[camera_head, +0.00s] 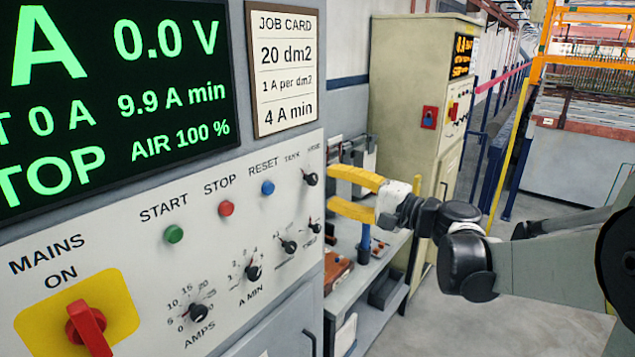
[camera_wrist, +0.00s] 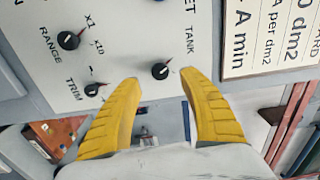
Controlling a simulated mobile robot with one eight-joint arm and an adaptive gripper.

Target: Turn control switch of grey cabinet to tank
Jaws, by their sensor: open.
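The grey cabinet's panel (camera_head: 150,245) fills the left foreground in the head view. Its control switch (camera_head: 310,178) is a black knob at the panel's upper right, under a TANK label and a second label I cannot read surely. In the wrist view the switch (camera_wrist: 160,71) lies ahead, between and just beyond the fingertips. My gripper (camera_head: 329,189) has two yellow fingers, open and empty, by the panel's right edge. It also shows in the wrist view (camera_wrist: 160,77), apparently not touching the knob.
RANGE (camera_wrist: 68,40) and TRIM (camera_wrist: 91,89) knobs sit near the left finger. START (camera_head: 174,234), STOP (camera_head: 226,208) and RESET (camera_head: 267,188) buttons and a red MAINS switch (camera_head: 86,327) share the panel. A beige cabinet (camera_head: 405,90) and a low bench (camera_head: 385,265) stand behind.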

